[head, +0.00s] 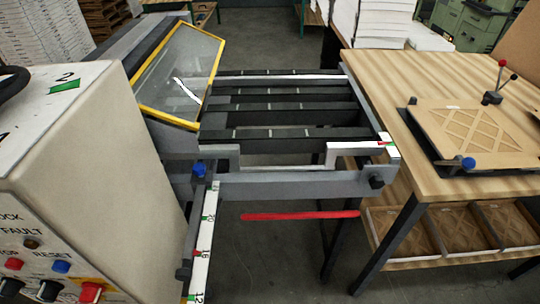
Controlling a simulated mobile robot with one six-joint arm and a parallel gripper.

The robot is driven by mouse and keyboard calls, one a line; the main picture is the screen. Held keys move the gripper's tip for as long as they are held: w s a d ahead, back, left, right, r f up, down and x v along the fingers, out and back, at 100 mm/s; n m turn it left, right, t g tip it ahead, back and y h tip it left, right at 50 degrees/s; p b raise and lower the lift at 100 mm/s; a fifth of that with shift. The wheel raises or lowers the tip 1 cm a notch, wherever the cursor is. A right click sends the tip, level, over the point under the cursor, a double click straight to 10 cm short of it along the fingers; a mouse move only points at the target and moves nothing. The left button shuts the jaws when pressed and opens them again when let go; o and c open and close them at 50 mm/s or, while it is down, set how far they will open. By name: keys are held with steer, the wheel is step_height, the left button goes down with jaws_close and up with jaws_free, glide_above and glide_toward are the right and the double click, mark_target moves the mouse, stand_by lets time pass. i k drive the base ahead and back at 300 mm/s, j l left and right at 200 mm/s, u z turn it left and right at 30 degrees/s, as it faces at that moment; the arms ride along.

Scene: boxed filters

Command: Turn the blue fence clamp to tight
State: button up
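A blue knob (198,169) sits on a dark bracket at the front left of the machine frame, beside the top of a white scale strip (203,240). It looks like the blue fence clamp. Whether it is tight or loose cannot be told from here. A second blue knob (468,163) stands on the fixture on the wooden table at the right. My gripper is not in view.
A beige control cabinet (75,170) with buttons stands close at the left. A yellow-framed clear guard (181,75) is tilted above the machine's left side. Dark rails (290,115) span to the wooden table (410,80). A red strip (300,215) shows below the front beam.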

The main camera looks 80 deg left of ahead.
mark_target(199, 169)
steer(key=z, duration=0.9)
steer(key=j+z, duration=0.15)
steer(key=z, duration=0.3)
steer(key=i+z, duration=0.1)
steer(key=z, duration=0.35)
steer(key=j+z, duration=0.1)
steer(key=z, duration=0.85)
steer(key=j+z, duration=0.1)
steer(key=z, duration=1.25)
steer(key=l+z, duration=0.1)
steer(key=z, duration=0.85)
steer(key=l+z, duration=0.1)
steer(key=z, duration=0.85)
steer(key=l+z, duration=0.1)
steer(key=z, duration=1.3)
steer(key=i+l+z, duration=0.1)
steer(key=i+z, duration=0.25)
